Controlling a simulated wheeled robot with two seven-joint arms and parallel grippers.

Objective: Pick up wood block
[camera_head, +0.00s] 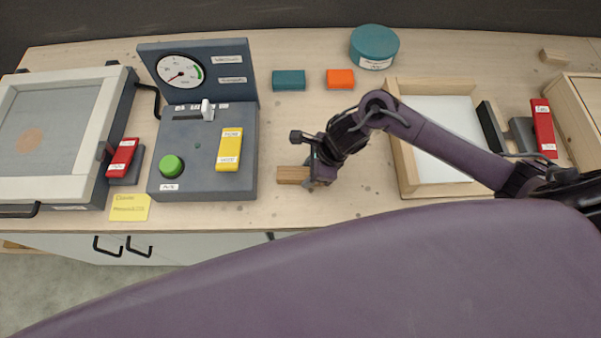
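A small brown wood block (292,174) lies on the wooden tabletop, just right of the grey-blue control box. My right gripper (311,172) reaches in from the right and is at the block's right end, with its fingers overlapping that end. The gripper's body hides part of the fingers, so I cannot tell whether they are closed on the block. Another small light wood block (555,56) lies at the far right back of the table. My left gripper does not show.
The control box (180,133) with gauge and yellow switch stands left of the block. A teal block (288,80), an orange block (340,79) and a teal round tin (374,47) sit behind. A wooden tray (398,165) with white floor lies right, under my arm.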

